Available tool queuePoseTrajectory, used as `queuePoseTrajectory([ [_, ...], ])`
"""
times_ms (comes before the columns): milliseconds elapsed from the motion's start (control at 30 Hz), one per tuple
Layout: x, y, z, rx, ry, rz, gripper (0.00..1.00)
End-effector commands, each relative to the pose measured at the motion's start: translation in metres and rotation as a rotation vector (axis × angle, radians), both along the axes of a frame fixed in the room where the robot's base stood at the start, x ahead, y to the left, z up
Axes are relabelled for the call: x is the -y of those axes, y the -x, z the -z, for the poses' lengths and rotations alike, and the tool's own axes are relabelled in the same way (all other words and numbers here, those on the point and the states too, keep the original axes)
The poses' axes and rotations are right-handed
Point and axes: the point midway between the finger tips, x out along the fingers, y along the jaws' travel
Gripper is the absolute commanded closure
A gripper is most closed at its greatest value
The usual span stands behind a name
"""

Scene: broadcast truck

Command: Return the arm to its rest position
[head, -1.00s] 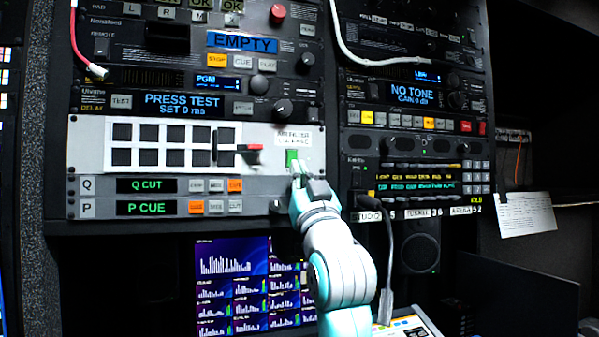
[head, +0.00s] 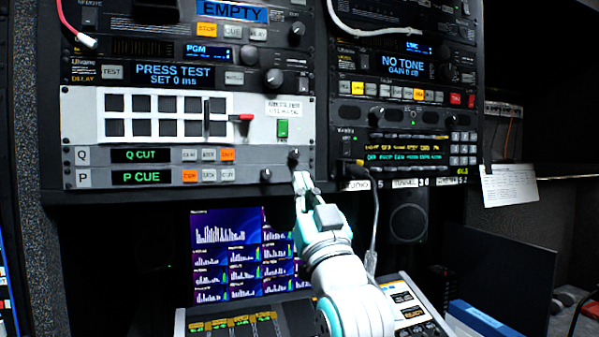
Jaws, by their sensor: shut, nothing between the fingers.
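My gripper (head: 301,180) is shut and empty in the head view. It is at the lower edge of the left rack, just below a small dark knob (head: 293,155) on the grey panel. I cannot tell whether its tips touch the panel. My arm reaches up from the bottom of the picture, right of centre. The green switch (head: 283,128) above the gripper is in full view and apart from it.
The rack panel (head: 70,130) is close above the gripper. A screen with bar graphs (head: 225,240) is behind and left of the arm. A console (head: 185,325) lies below, on both sides of the arm.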

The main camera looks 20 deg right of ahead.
Motion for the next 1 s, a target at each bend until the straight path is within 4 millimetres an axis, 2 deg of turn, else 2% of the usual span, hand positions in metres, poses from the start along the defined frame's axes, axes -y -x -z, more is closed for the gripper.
queuePoseTrajectory([
  [567,0.0,0.003,0.004,0.0,0.0,0.0,1.0],
  [667,0.0,0.002,0.011,-0.007,0.0,0.0,1.0],
  [767,0.0,-0.002,0.035,-0.03,0.0,0.0,1.0],
  [867,0.0,-0.004,0.073,-0.066,0.0,0.0,1.0],
  [1000,0.0,-0.002,0.134,-0.122,0.0,0.0,1.0],
])
